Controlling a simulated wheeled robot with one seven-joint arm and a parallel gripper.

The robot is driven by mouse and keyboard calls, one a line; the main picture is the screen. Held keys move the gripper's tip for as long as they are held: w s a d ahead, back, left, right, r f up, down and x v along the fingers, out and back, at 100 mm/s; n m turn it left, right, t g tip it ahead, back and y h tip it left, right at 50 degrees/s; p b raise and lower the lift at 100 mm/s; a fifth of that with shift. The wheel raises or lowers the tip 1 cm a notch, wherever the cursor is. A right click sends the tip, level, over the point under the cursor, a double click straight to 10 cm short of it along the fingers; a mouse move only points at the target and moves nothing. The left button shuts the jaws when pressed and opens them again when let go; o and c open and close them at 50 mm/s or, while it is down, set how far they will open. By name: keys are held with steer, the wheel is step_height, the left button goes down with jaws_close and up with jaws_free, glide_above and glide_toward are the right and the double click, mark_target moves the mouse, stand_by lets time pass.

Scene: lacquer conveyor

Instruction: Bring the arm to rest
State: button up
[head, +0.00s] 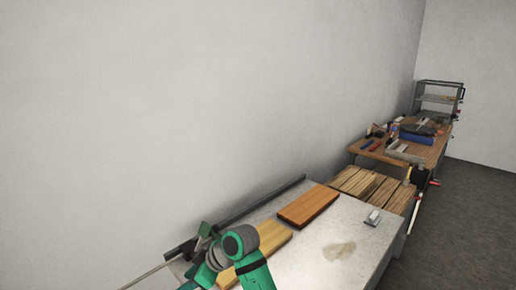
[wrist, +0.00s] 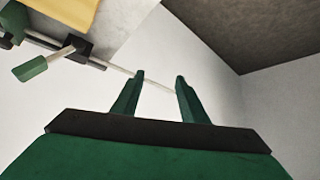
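My gripper (wrist: 160,80) shows in the wrist view with its two green fingers apart and nothing seen between them but the pale wall and a thin rod behind. In the head view my green and grey arm is folded at the bottom, over the near left part of the grey worktable (head: 300,258). The fingertips cannot be made out there. It partly covers a yellow wooden board (head: 272,237) on the table.
A clamp with a green handle (wrist: 30,69) and thin rod (wrist: 112,68) is close to my gripper. A reddish-brown board (head: 308,206) and a small pale metal tool (head: 373,217) lie on the worktable. A slatted wooden surface (head: 370,186), a cluttered table (head: 365,153) and a shelf (head: 440,97) stand beyond.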

steer(key=s+a+f+m+t+y, duration=0.2)
steer(key=a+f+m+t, duration=0.1)
steer(key=f, duration=0.2)
steer(key=s+a+f+m+t+y, duration=0.1)
steer(key=s+a+f+m+t, duration=0.15)
steer(key=f+m, duration=0.2)
steer(key=s+d+f+m+t+h, duration=0.5)
steer(key=s+d+f+m, duration=0.3)
steer(key=s+f, duration=0.25)
steer(key=s+d+m+t+h, duration=0.1)
steer(key=s+d+h, duration=0.1)
steer(key=s+d, duration=0.45)
steer(key=s+d+m+t+h, duration=0.15)
steer(key=s+d, duration=0.25)
steer(key=s, duration=0.5)
steer(key=s+d+r+n+h, duration=0.1)
steer(key=s+d+r, duration=0.2)
steer(key=s, duration=0.3)
steer(key=s+d+r+n+h, duration=0.1)
steer(key=s+d+r, duration=0.3)
steer(key=s, duration=0.3)
steer(key=shift+d+r+t+h, duration=0.15)
steer(key=shift+r+t+h, duration=0.15)
steer(key=shift+r+h, duration=0.1)
steer(key=shift+c, duration=1.1)
